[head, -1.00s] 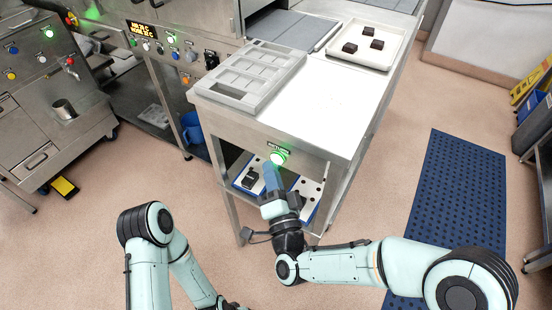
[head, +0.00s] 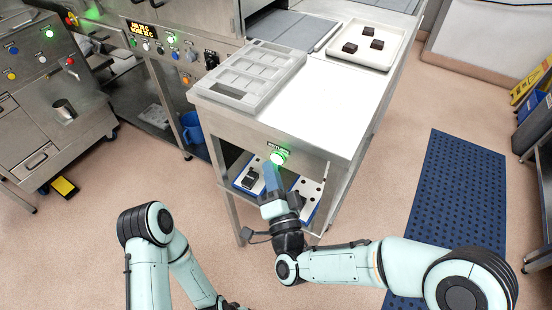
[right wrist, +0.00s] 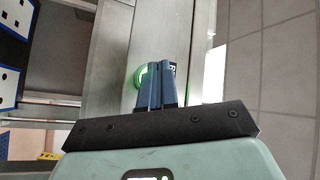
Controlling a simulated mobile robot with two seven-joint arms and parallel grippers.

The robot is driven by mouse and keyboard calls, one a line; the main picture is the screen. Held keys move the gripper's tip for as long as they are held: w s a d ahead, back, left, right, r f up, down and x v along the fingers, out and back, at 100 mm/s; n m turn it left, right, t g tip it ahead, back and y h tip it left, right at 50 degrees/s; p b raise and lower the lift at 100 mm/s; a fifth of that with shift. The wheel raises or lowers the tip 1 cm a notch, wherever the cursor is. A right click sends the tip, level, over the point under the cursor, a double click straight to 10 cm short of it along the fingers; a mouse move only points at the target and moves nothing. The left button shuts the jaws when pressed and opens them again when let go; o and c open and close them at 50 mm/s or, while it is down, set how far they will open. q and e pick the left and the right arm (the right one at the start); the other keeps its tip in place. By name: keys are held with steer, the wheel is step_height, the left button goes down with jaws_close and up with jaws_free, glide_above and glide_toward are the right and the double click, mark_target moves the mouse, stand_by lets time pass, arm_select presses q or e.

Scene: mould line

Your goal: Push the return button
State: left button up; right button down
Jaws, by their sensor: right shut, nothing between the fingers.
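The return button (head: 278,157) glows green on the front end panel of the steel table, just under a small dark label (head: 279,148). My right gripper (head: 270,168) is shut and empty, its blue fingertips just below and in front of the button. In the right wrist view the closed fingers (right wrist: 159,66) point at the panel and cover part of the green ring of the button (right wrist: 139,76). I cannot tell whether the tips touch it. My left arm shows at the bottom, but its gripper is not in view.
A grey mould (head: 258,85) and a white tray (head: 392,46) with dark blocks stand on the table (head: 325,108). A lower shelf below the button holds blue-edged white boards (head: 306,188). A blue mat (head: 460,190) lies on the floor at right.

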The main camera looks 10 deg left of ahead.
stand_by(0.3)
steer(key=shift+w+d+b, duration=0.2)
steer(key=shift+w+b, duration=0.2)
steer(key=shift+w, duration=0.05)
steer(key=shift+s+a+b, duration=0.15)
steer(key=shift+s+b, duration=0.25)
steer(key=shift+f, duration=0.1)
steer(key=s+a+b, duration=0.1)
steer(key=s+a, duration=0.1)
steer(key=s, duration=0.3)
steer(key=shift+s+f+b, duration=0.15)
steer(key=shift+s+b, duration=0.2)
stand_by(0.5)
